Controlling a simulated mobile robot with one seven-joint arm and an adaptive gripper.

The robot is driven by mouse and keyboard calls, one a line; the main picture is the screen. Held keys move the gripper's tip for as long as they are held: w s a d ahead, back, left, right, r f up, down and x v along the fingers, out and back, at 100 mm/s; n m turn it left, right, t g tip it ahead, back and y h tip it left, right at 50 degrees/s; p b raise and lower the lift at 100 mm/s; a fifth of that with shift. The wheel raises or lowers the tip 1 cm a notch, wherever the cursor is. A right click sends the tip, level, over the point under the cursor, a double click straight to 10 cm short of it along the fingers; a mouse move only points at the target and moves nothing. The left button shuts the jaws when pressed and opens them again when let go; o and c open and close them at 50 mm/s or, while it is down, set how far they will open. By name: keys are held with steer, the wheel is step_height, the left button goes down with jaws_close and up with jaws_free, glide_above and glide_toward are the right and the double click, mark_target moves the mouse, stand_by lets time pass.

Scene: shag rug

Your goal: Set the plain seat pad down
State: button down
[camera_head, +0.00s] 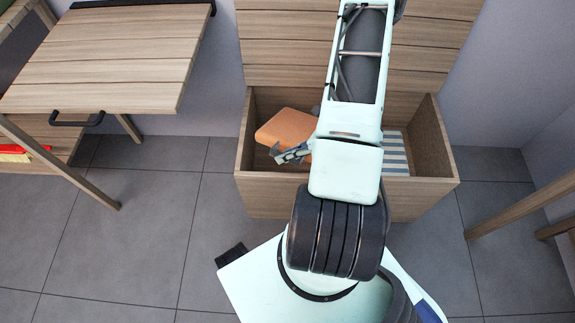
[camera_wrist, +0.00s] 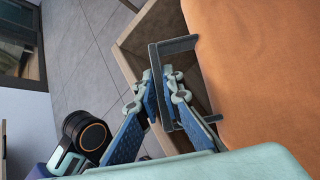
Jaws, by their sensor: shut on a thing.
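The plain seat pad, orange (camera_head: 287,128), shows in the head view within the left half of the open wooden bench box (camera_head: 275,192). It looks tilted, and I cannot tell whether it touches the floor of the box. In the wrist view the pad (camera_wrist: 262,70) fills the right side, with a grey handle (camera_wrist: 180,45) on its edge. My gripper (camera_wrist: 165,85) is shut on this handle.
A blue-and-white striped pad (camera_head: 395,152) lies in the right part of the box, partly behind my arm. The slatted lid (camera_head: 285,45) stands open behind. A wooden table (camera_head: 105,65) is at the left. Another wooden frame (camera_head: 525,208) is at the right.

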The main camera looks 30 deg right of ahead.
steer(key=shift+f+b, duration=0.8)
steer(key=shift+f, duration=1.9)
steer(key=shift+f+b, duration=0.45)
steer(key=shift+f, duration=0.05)
steer(key=c, duration=2.1)
jaws_free()
steer(key=shift+r, duration=0.1)
steer(key=p, duration=0.4)
glide_toward(303, 158)
steer(key=x, duration=0.5)
